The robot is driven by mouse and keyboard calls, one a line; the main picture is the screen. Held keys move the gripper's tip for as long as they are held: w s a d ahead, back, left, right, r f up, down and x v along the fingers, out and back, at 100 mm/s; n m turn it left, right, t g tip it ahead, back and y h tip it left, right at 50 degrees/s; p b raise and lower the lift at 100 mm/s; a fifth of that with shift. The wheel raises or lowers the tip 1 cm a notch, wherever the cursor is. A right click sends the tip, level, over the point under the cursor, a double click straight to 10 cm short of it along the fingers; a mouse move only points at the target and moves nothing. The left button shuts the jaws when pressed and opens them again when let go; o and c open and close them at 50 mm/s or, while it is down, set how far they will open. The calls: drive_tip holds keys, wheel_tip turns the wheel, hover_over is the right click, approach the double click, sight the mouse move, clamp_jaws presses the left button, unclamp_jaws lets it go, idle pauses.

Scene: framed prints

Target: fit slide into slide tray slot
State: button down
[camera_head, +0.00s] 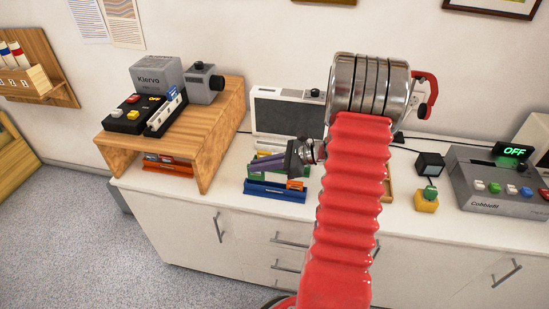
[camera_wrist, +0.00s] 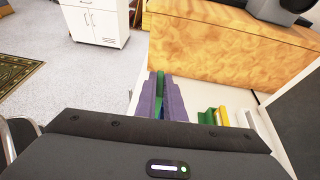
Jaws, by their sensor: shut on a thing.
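My gripper (camera_head: 259,163), with purple fingers, reaches left above the white counter. In the wrist view its fingers (camera_wrist: 163,92) are shut on a thin green piece, likely the slide (camera_wrist: 160,83), seen edge on. I cannot make the slide out in the head view. A blue slide tray (camera_head: 275,191) holding an orange piece stands at the counter's front edge, below the gripper. Green and white trays lie behind it, partly hidden by the gripper. A white slide tray (camera_head: 168,113) sits beside the Kiervo projector (camera_head: 156,76). An orange tray (camera_head: 168,167) lies under the wooden stand.
The wooden stand (camera_head: 222,132) rises close to the gripper's left. A grey screen box (camera_head: 283,113) stands behind. A yellow block with a green top (camera_head: 426,201) and a grey Cobbleit console (camera_head: 497,189) are at right. The strip of counter (camera_head: 233,172) beside the stand is bare.

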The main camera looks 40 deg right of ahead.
drive_tip(key=w+a+f+n+g+y, duration=0.1)
drive_tip(key=a+f, duration=0.5)
drive_tip(key=a, duration=0.7)
drive_tip(key=w+a+f+n+g+y, duration=0.1)
drive_tip(key=a+f, duration=0.5)
drive_tip(key=a, duration=0.7)
drive_tip(key=shift+w+n+g, duration=0.3)
drive_tip(key=shift+w, duration=0.25)
drive_tip(key=shift+f, duration=0.1)
